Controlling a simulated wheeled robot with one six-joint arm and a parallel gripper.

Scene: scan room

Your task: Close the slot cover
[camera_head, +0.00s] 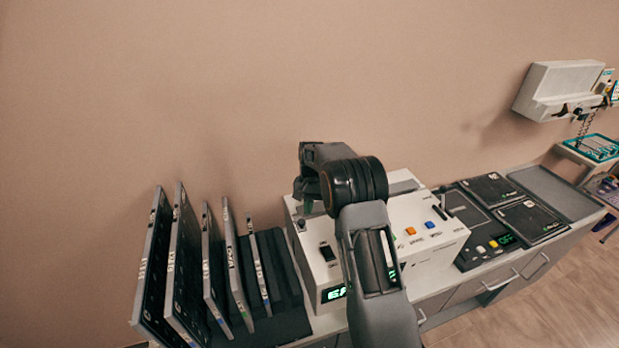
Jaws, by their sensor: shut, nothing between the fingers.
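A white device (430,228) stands on the counter, with orange and blue buttons, a dark switch, a lever and a lit green display (333,294). My arm crosses in front of it and hides its middle. I cannot make out the slot cover or whether it is open; it may be behind my arm. My arm bends above the device's back left part. My gripper's fingers do not show; the arm's links hide that end.
Several dark upright panels (183,265) stand in a rack on the left, close beside the device. Flat dark panels (528,220) and a grey tray (556,190) lie to the right. A white wall unit (560,90) hangs at the right. Floor (555,300) is clear at lower right.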

